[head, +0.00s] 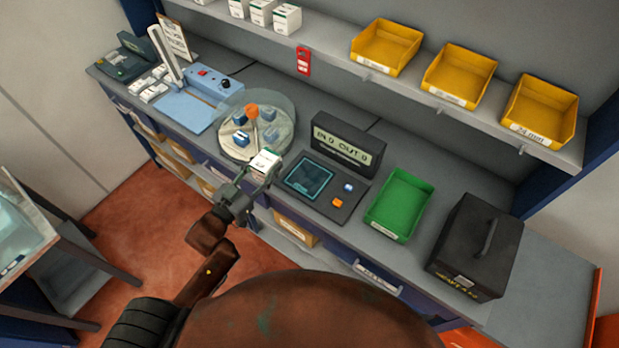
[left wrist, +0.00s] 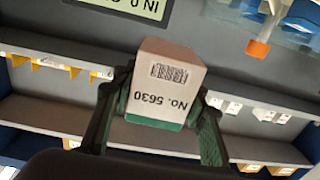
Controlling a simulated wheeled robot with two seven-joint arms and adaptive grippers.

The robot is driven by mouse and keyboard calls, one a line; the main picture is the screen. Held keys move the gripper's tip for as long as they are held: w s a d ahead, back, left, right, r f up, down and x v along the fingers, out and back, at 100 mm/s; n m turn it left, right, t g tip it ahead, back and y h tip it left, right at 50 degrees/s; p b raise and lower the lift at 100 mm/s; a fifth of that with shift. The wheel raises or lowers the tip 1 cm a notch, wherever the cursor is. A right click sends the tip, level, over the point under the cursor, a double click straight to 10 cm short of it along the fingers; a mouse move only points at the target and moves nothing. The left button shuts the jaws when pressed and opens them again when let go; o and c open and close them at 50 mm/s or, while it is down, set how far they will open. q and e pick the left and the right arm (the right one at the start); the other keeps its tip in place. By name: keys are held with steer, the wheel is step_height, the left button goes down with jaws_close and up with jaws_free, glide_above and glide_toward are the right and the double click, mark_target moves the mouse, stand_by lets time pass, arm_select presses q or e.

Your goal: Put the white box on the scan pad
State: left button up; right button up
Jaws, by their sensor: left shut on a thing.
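The white box (head: 265,162) is in my left gripper (head: 262,178), above the front part of the counter. In the left wrist view the white box (left wrist: 164,80) shows a barcode and "No. 5630", with a green band at its lower end. The left gripper's fingers (left wrist: 160,110) are shut on its two sides. The scan pad (head: 310,178), a dark panel with a teal-framed square, lies to the right of the held box. The box is apart from the pad. My right gripper is not in view.
A round clear carousel (head: 240,140) with small blue items stands just behind the box. A display (head: 345,147) stands behind the pad. A green bin (head: 400,203) and a black case (head: 475,245) are to the right. Yellow bins (head: 387,45) line the shelf.

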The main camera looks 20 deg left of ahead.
arm_select(q)
steer(key=shift+w+a+r+h, duration=0.2)
steer(key=shift+a+r+h, duration=0.05)
steer(key=shift+h, duration=0.05)
steer(key=shift+w+d+m, duration=0.25)
steer(key=shift+w+m, duration=0.05)
steer(key=shift+w, duration=0.1)
steer(key=w+d+f, duration=0.2)
steer(key=d, duration=0.1)
steer(key=w+d+f, duration=0.3)
steer(key=w+d+f+b, duration=0.1)
steer(key=w+d+f, duration=0.1)
steer(key=d+f, duration=0.1)
steer(key=shift+w+f, duration=0.2)
steer(key=shift+w, duration=0.15)
steer(key=shift+w+d+f, duration=0.15)
steer(key=shift+d+f, duration=0.1)
steer(key=shift+f, duration=0.1)
steer(key=f, duration=0.3)
steer(key=shift+w+d+f+b, duration=0.15)
steer(key=shift+w+d+b, duration=0.05)
steer(key=shift+d+b, duration=0.1)
steer(key=shift+a+f, duration=0.1)
steer(key=shift+f, duration=0.1)
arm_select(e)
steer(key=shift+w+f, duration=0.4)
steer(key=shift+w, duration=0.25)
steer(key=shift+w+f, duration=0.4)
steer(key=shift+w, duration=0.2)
